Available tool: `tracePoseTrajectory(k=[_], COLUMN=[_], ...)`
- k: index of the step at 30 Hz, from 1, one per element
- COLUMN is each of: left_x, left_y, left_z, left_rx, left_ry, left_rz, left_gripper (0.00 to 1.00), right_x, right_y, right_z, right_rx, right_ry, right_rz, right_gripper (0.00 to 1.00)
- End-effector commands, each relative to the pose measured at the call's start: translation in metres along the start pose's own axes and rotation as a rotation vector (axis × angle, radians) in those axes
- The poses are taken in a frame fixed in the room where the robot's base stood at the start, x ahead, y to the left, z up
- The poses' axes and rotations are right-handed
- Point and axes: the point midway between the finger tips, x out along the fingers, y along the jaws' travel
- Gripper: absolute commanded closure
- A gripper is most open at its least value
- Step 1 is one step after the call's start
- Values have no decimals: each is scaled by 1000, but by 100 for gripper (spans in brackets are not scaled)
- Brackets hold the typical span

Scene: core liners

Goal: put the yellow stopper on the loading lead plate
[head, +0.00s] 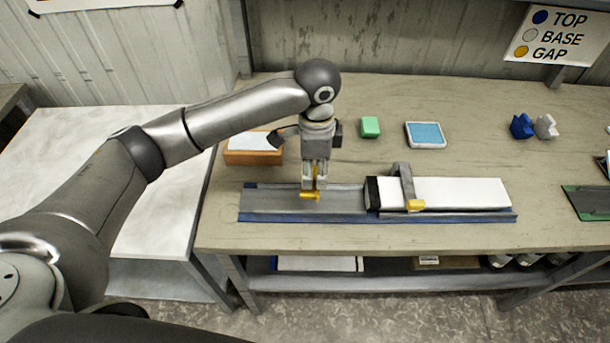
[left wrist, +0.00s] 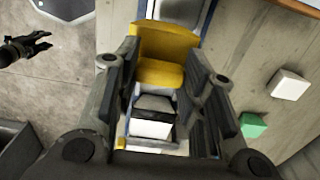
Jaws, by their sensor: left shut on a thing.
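My left gripper (head: 315,188) is shut on the yellow stopper (head: 309,196). The stopper hangs between its fingertips at the lead plate (head: 270,203), the grey left part of the long blue-edged rail; I cannot tell whether they touch. In the left wrist view the stopper (left wrist: 160,72) shows as a yellow block with an upright flange between the left gripper's fingers (left wrist: 160,85). A dark gripper (left wrist: 22,48) at that view's left edge appears to be my right one; its opening is unclear.
A white core liner (head: 465,190) with a black end lies on the rail's right part, under a grey clamp (head: 403,182) with a yellow piece (head: 415,204). Behind are an orange tray (head: 245,156), green block (head: 370,127), blue-topped tray (head: 425,134) and blue piece (head: 521,126).

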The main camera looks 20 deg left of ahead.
Motion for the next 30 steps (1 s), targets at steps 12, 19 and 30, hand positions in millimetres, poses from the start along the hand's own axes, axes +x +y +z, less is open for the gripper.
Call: tracePoseTrajectory(k=[12, 19, 30], left_x=[39, 61, 64], left_y=[-18, -18, -18], left_z=[20, 19, 18], left_rx=[-1, 2, 2], left_ry=[0, 1, 2], left_rz=[2, -1, -3], left_gripper=[95, 95, 57], right_x=[-17, -23, -22], right_y=[-18, -14, -8], right_z=[-3, -1, 0], right_rx=[0, -2, 0], right_ry=[2, -1, -3], right_rz=[-22, -18, -10], right_gripper=[60, 60, 60])
